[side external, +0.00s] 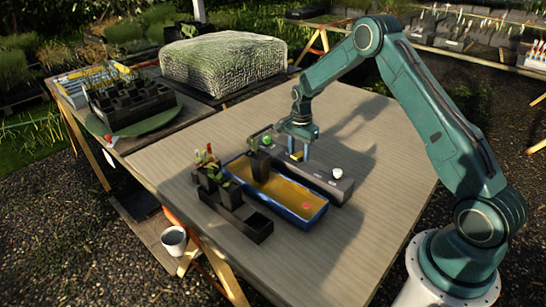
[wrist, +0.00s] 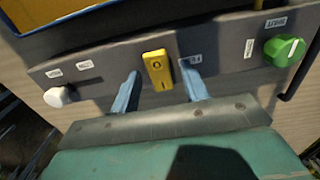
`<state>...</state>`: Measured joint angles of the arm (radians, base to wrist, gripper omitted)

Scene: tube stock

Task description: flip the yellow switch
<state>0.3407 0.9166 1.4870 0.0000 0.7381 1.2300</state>
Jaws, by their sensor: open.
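The yellow switch (wrist: 157,70) is a small upright block on the sloping face of a grey control box (wrist: 110,72). In the side view the switch (side external: 297,156) shows as a small yellow patch at the middle of the box (side external: 318,179). My gripper (wrist: 162,73) is open, with one blue finger on each side of the switch in the wrist view. A gap shows on each side, so I see no grip. In the side view my gripper (side external: 299,149) points down over the box. The switch's marks are too small to read surely.
A white knob (wrist: 58,97) and a green knob (wrist: 284,51) sit at either end of the box. A blue-rimmed tray (side external: 318,214) lies alongside it. The wooden table is clear at the front right.

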